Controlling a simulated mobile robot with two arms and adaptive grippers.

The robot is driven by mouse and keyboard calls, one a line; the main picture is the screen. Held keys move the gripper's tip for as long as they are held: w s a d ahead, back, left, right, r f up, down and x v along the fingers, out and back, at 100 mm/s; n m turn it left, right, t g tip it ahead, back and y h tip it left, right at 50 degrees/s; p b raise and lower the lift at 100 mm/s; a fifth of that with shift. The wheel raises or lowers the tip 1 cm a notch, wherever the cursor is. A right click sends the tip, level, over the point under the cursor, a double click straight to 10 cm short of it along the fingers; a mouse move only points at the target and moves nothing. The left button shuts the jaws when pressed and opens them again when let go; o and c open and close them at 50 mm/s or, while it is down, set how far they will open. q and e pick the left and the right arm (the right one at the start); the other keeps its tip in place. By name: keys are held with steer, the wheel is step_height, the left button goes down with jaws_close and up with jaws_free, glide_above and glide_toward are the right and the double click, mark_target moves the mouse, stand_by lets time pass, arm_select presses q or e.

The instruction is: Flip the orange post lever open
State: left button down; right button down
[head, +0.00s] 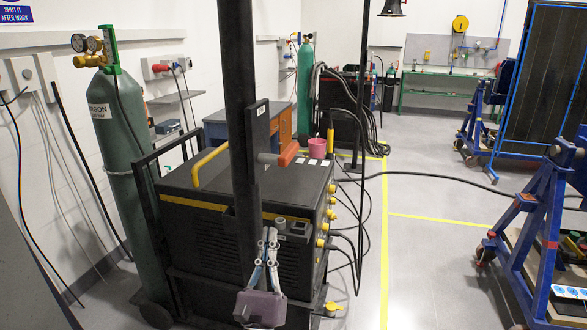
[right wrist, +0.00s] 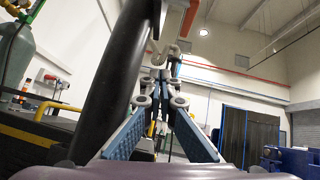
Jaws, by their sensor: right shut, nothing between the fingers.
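The orange lever (head: 288,153) sticks out to the right of a black upright post (head: 240,85), on a short grey arm above the welding machine. The post also shows large in the right wrist view (right wrist: 118,85), left of the fingers. My right gripper (head: 269,236) is below the lever, in front of the welding machine and beside the lower post. Its fingers point up and away, and their tips (right wrist: 160,72) meet with nothing between them. They are apart from the lever. An orange-edged piece at the top of the wrist view may be the lever; I cannot tell. My left gripper is out of view.
A black welding machine (head: 228,243) with a yellow handle stands behind the post. A green argon cylinder (head: 128,150) stands at left. Cables hang at the machine's right side. A blue frame (head: 540,230) stands at right, with open floor between.

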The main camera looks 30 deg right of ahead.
steer(key=w+d+r+m+g+h+p, duration=0.1)
steer(key=d+r+m+p, duration=0.1)
steer(key=r, duration=0.5)
steer(key=w+d+r+m+g+h+p, duration=0.1)
steer(key=w+d+r+m+h+p, duration=0.1)
steer(key=d+r+p, duration=0.3)
steer(key=shift+r+m+g+p, duration=0.3)
steer(key=shift+r+p, duration=0.55)
steer(key=shift+r, duration=0.1)
